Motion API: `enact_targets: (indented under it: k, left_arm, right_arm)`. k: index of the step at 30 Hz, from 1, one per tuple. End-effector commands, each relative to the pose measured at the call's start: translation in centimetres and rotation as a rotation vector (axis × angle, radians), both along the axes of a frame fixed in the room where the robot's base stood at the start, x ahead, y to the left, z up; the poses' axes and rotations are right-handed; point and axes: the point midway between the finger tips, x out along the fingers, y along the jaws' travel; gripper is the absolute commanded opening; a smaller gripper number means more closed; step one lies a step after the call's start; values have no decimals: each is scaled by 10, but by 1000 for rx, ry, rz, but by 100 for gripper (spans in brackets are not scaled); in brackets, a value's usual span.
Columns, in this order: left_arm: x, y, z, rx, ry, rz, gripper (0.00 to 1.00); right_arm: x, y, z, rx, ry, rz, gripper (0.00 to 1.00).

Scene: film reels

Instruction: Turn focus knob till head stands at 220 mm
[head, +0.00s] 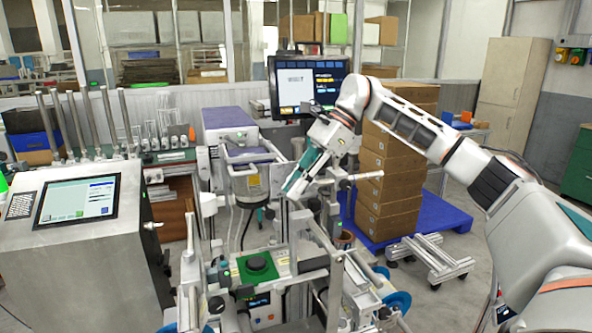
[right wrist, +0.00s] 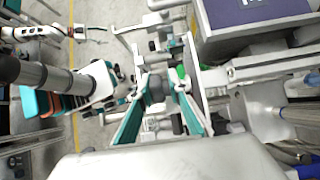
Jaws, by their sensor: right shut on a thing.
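My right gripper (head: 291,190) reaches in from the right, its teal fingers pointing down and left among the metal posts of the machine. In the right wrist view the same gripper (right wrist: 167,88) has its two teal fingers closed in on a dark grey round knob (right wrist: 155,90), which looks like the focus knob. The knob is hidden by the gripper and frame in the head view. I cannot pick out the head or any millimetre scale clearly.
A monitor (head: 308,86) with small, unreadable text stands behind the gripper. A console with a touchscreen (head: 77,201) is at left. A purple-topped unit (head: 229,118) stands behind. A green plate with a black round part (head: 257,265) sits low in front. Stacked cartons (head: 388,180) stand on a blue pallet.

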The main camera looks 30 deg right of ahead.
Motion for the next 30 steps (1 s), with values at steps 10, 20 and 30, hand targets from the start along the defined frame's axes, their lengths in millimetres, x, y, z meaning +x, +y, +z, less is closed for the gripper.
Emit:
enact_targets:
  k: [10,20,30]
  left_arm:
    - [-11,19,-10,29,47,27,54]
    - [-10,15,-10,17,47,35,54]
    - [-12,16,-10,20,48,32,54]
  right_arm:
    - [-1,4,6,-280,63,7,0]
    - [-1,4,3,-589,139,4,0]
    - [-1,2,1,-886,211,1,0]
